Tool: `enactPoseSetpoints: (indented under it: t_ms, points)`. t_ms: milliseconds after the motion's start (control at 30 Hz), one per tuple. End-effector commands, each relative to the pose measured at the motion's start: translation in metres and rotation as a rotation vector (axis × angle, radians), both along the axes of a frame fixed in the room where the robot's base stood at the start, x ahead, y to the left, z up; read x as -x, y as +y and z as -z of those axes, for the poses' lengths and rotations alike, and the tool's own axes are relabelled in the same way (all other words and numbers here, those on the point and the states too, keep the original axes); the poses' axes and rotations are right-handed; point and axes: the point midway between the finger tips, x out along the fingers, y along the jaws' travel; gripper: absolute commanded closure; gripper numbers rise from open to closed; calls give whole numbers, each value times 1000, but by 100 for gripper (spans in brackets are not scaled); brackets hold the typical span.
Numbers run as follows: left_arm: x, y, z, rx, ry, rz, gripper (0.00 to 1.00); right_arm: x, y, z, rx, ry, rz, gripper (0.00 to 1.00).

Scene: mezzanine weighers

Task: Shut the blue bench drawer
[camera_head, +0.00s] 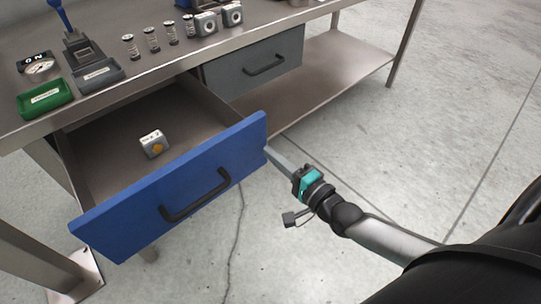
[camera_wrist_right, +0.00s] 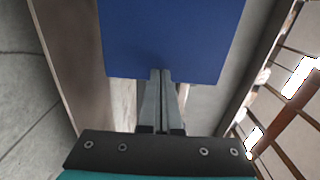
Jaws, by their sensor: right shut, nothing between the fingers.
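The blue bench drawer (camera_head: 130,216) is pulled well out from under the bench in the head view. It has a black handle (camera_head: 195,197) on its front. A small grey block with an orange spot (camera_head: 153,144) lies inside the drawer. My right gripper (camera_head: 268,152) is at the right end of the blue front, its fingers shut and empty. In the right wrist view the shut fingertips (camera_wrist_right: 161,72) meet the lower edge of the blue panel (camera_wrist_right: 175,35); whether they touch it is hard to tell. My left gripper is not in view.
The metal bench top (camera_head: 150,75) carries a green tray (camera_head: 45,97), a grey tray (camera_head: 97,76), a dial gauge and several small weights and blocks. A shut grey drawer (camera_head: 252,66) sits to the right. A lower shelf (camera_head: 325,70) lies behind. The floor in front is clear.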

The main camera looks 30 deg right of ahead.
Motion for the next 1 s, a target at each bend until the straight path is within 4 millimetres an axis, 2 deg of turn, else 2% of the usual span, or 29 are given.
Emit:
enactPoseSetpoints:
  t_ms: [167, 667, 833, 1000]
  points:
    - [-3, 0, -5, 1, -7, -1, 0, -9, 2, 0, 1, 0, 1, 100]
    - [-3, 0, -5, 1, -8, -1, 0, -14, 4, 0, 1, -1, 0, 100]
    - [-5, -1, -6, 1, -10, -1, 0, -30, 8, -1, -1, -4, 1, 100]
    - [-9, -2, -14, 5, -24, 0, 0, -56, 15, -1, -1, -4, 0, 100]
